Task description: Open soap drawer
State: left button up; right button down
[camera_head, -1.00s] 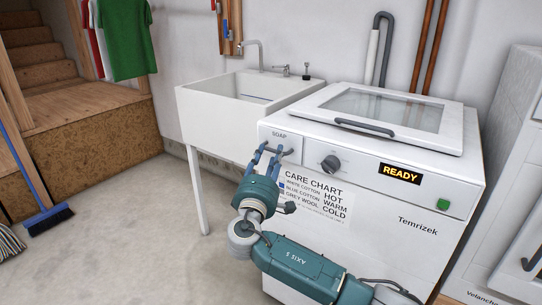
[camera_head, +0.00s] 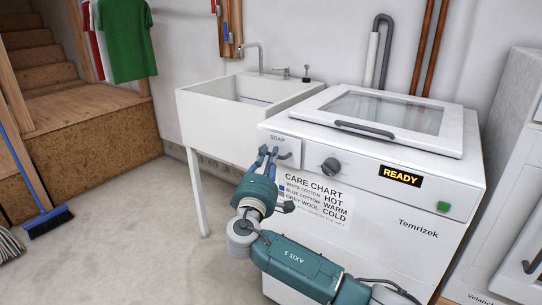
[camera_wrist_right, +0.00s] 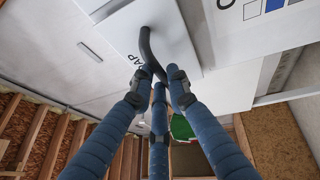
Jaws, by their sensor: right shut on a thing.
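The soap drawer (camera_head: 279,142), a white panel marked SOAP, is at the upper left of the washer's front. It looks flush with the front in the head view. Its dark curved handle (camera_head: 285,155) also shows in the right wrist view (camera_wrist_right: 147,42). My right gripper (camera_head: 269,152) has its blue fingers shut on the handle. In the right wrist view, the fingertips (camera_wrist_right: 159,82) come together at the handle's near end, partly hiding it. My left gripper is out of view.
The washer (camera_head: 410,235) has a dark knob (camera_head: 331,165), a READY display (camera_head: 400,176), a green button (camera_head: 443,206) and a lidded top with a handle. A white sink (camera_head: 225,120) stands close on the left. The floor in front of the sink is clear.

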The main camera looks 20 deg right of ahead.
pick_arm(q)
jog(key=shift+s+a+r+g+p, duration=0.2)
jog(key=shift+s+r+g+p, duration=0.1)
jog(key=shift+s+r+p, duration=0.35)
pick_arm(e)
jog(key=s+a, duration=0.7)
jog(key=a, duration=0.2)
jog(key=shift+s+a, duration=0.2)
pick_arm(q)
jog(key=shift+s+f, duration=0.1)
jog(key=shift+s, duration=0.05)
pick_arm(e)
jog(key=c, duration=1.7)
grip_release()
jog(key=shift+o, duration=0.2)
jog(key=v, duration=1.2)
